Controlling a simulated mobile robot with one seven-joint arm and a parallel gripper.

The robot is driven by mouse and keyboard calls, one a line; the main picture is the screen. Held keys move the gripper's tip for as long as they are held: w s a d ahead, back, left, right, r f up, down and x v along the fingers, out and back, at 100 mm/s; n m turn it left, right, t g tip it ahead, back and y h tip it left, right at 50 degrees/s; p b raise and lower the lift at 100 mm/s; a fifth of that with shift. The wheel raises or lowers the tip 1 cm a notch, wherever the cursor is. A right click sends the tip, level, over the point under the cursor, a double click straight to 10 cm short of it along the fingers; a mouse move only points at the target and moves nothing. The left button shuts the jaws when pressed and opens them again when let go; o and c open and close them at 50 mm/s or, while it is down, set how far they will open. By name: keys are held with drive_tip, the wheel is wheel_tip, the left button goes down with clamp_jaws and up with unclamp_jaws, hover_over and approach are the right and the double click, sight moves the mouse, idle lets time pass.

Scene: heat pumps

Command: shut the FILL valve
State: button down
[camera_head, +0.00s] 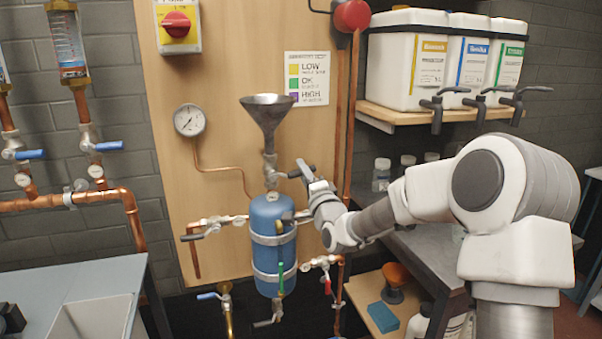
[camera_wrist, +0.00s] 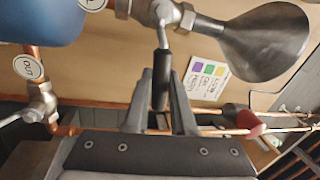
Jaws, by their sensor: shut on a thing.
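The FILL valve (camera_head: 270,176) sits between the steel funnel (camera_head: 266,112) and the top of the blue vessel (camera_head: 272,240). In the wrist view the valve body (camera_wrist: 168,14) is at the top, with the funnel (camera_wrist: 262,42) to its right. Its lever has a black sleeve (camera_wrist: 160,82) and stands out across the line of the pipe. My gripper (camera_head: 308,174) reaches in from the right. In the wrist view its fingers (camera_wrist: 161,100) are on either side of the sleeve, shut on the lever. The tag near the valve is cut off at the frame's edge.
A valve tagged OUT (camera_wrist: 36,98) is at left in the wrist view. A copper pipe (camera_head: 348,140) runs down behind my gripper. White jugs (camera_head: 408,62) with black taps stand on a shelf at right. A workbench (camera_head: 425,240) lies below my arm.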

drive_tip(key=shift+d+f+m+h+b, duration=0.1)
drive_tip(key=shift+f+m+h+b, duration=0.3)
drive_tip(key=shift+f+m, duration=0.55)
drive_tip(key=shift+r+m, duration=0.15)
drive_tip(key=shift+m, duration=0.1)
drive_tip(key=c, duration=0.8)
unclamp_jaws()
drive_tip(key=shift+o, duration=0.2)
drive_tip(key=shift+r, duration=0.1)
drive_tip(key=p+v, duration=0.2)
drive_tip(key=v, duration=1.5)
drive_tip(key=shift+f, duration=0.25)
drive_tip(key=shift+s, duration=0.15)
